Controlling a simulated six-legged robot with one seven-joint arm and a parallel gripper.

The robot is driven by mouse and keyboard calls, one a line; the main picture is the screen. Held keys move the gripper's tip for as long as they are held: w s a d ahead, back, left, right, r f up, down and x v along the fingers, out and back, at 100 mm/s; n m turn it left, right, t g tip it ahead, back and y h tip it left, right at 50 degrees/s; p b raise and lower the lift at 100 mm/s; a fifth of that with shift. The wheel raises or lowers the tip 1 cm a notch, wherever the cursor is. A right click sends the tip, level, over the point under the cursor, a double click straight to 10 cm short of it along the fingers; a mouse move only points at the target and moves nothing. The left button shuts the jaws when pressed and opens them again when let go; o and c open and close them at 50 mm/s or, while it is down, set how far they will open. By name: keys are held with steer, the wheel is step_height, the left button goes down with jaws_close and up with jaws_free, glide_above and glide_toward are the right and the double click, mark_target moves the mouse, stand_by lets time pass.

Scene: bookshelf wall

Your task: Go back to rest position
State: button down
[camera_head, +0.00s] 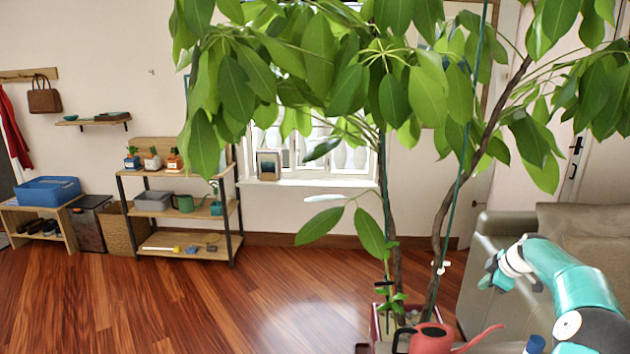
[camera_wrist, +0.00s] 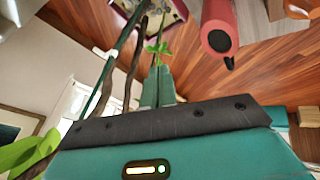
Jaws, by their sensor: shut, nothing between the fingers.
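My gripper (camera_head: 487,280) is at the right of the head view, on my teal arm, held up in front of the sofa. In the wrist view my gripper (camera_wrist: 158,72) shows its two teal fingers side by side, shut and empty. The fingers point toward the plant's thin trunks and a small sprig of green leaves (camera_wrist: 157,50). No object is between them.
A tall potted plant (camera_head: 388,205) stands left of my gripper. A red watering can (camera_head: 431,338) sits low in front. A grey-brown sofa (camera_head: 590,222) is behind my arm. A shelf (camera_head: 160,172) stands far left. The wooden floor (camera_head: 215,295) is open at left and centre.

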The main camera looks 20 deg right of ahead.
steer(key=w+a+r+g, duration=0.1)
steer(key=w+a+r, duration=0.25)
steer(key=a, duration=0.55)
steer(key=w+a+r, duration=0.2)
steer(key=a+r, duration=0.3)
steer(key=a, duration=0.5)
steer(key=w+a+r+g, duration=0.15)
steer(key=a+r, duration=0.25)
steer(key=a, duration=0.5)
steer(key=s+a+r+m+h, duration=0.1)
steer(key=s+a+r, duration=0.1)
steer(key=a, duration=0.6)
steer(key=s+a+r+m, duration=0.1)
steer(key=s+a+r, duration=0.15)
steer(key=a, duration=0.45)
steer(key=s+a+f+m+t+y, duration=0.1)
steer(key=s+a+m, duration=0.5)
steer(key=s+a, duration=1.1)
steer(key=s+t, duration=0.1)
steer(key=s, duration=0.4)
steer(key=shift+a+f, duration=0.4)
